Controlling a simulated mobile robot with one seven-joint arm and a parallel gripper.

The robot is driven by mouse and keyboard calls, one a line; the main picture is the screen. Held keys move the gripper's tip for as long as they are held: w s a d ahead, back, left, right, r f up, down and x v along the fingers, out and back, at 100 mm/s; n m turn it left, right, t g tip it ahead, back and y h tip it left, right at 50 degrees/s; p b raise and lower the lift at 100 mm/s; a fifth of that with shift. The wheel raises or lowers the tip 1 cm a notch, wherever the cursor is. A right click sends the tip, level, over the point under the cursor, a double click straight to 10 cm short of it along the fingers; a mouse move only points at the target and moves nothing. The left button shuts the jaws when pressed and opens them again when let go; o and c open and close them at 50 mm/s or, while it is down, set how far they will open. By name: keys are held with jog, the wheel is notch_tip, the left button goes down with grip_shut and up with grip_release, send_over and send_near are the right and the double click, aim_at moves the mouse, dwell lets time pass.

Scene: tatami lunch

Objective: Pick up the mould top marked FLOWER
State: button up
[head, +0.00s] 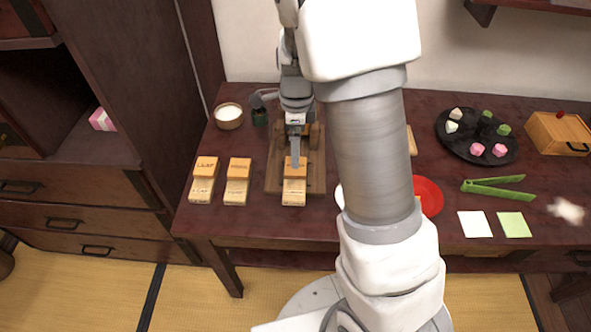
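Three wooden moulds are near the left front of the dark table, each an orange top over a paler lower block. The left top (205,166) bears a word that looks like LEAF. The middle top (239,169) has lettering too small to read. The third top (303,170) is at the front of a wooden board; my gripper partly hides it and I cannot read its word. My gripper (296,164) points down at this third top. I cannot tell whether its fingers touch or hold it, or which top says FLOWER.
A cup of white stuff (228,114) and a small dark green pot (259,117) stand behind. A black plate of sweets (462,153), a red dish (431,196), green tongs (493,186) and a wooden box (559,134) are at right. My arm hides the table's middle.

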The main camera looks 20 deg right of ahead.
aim_at(300, 174)
jog(key=shift+f+b, duration=1)
jog(key=shift+f, duration=2.2)
jog(key=shift+c, duration=0.2)
jog(key=shift+r, duration=0.15)
jog(key=c, duration=1.3)
